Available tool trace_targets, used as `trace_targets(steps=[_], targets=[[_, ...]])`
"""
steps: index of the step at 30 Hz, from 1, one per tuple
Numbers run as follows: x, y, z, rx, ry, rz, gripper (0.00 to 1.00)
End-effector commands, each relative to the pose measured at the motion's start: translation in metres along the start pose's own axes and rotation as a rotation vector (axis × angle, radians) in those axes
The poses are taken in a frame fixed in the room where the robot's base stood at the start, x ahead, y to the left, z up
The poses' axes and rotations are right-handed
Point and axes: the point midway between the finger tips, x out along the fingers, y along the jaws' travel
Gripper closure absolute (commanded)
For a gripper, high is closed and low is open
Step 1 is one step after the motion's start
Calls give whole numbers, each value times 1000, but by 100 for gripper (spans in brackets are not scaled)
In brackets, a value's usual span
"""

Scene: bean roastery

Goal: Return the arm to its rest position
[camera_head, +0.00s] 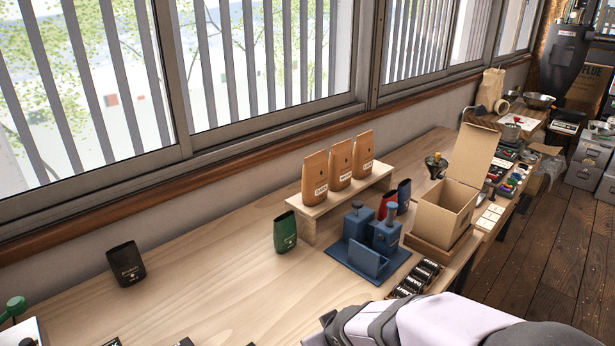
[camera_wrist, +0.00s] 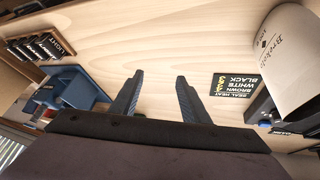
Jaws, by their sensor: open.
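My arm reaches in from the bottom right of the head view, low along the table's front edge. My gripper (camera_wrist: 158,88) shows in the wrist view with its two dark fingers apart and nothing between them. The fingers are above the bare wooden table (camera_head: 205,290). In the head view the fingertips cannot be made out clearly.
Several tan bags (camera_head: 340,160) stand on a wooden riser (camera_head: 330,205). A green bag (camera_head: 285,232), a black bag (camera_head: 126,264), a blue stand (camera_head: 368,262) and an open cardboard box (camera_head: 443,215) are on the table. A dark label card (camera_wrist: 232,84) and a cream cylinder (camera_wrist: 295,60) show in the wrist view.

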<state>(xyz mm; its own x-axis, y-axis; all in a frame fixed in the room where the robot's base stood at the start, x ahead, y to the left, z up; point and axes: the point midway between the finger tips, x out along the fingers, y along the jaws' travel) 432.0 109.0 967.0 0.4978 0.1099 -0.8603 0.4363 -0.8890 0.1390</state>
Motion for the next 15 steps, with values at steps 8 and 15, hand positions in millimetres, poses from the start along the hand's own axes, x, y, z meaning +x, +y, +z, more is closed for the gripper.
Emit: trace_targets(steps=[8, 15], targets=[[-46, 43, 132, 352, -399, 41, 58], [-70, 30, 170, 474, -533, -12, 58]])
